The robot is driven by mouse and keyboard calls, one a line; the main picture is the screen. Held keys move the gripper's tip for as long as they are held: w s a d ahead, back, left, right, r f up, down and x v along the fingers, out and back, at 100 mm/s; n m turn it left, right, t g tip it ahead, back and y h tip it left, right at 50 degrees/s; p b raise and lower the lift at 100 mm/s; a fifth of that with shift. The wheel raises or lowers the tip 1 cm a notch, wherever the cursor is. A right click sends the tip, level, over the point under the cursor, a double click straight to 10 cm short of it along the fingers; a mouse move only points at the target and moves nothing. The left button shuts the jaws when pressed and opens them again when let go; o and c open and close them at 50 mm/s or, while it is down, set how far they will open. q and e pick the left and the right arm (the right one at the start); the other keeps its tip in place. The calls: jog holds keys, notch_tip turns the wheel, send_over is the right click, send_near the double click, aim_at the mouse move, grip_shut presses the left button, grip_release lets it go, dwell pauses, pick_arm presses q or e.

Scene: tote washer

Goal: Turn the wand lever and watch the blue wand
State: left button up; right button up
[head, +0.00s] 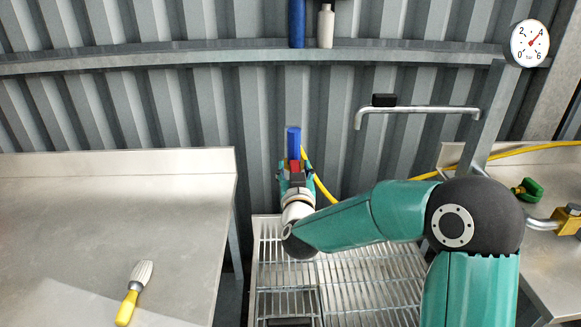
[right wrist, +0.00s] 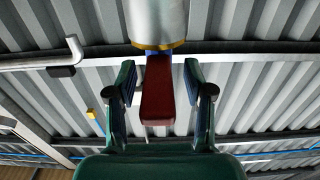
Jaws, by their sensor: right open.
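The blue wand (head: 294,140) stands upright in front of the corrugated wall, above the wire rack. The red wand lever (head: 295,166) shows just below the blue part. In the right wrist view the lever (right wrist: 157,92) lies between my right fingers, with a gap on each side. A grey cylinder (right wrist: 157,22) with a brass rim is beyond it. My right gripper (head: 295,176) is open around the lever, apart from it. It also shows in the right wrist view (right wrist: 159,85). Part of the wand is hidden by my gripper. My left gripper is not in view.
The wire rack (head: 385,275) lies below my right arm. A brush (head: 134,290) lies on the left steel table (head: 70,225). A bent pipe (head: 430,110), a gauge (head: 530,43) with its needle near 4, and a green-handled valve (head: 527,190) are at right. A yellow hose (head: 320,187) runs behind my arm.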

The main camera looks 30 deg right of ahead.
jog(key=shift+w+d, duration=0.15)
jog(key=shift+w, duration=0.1)
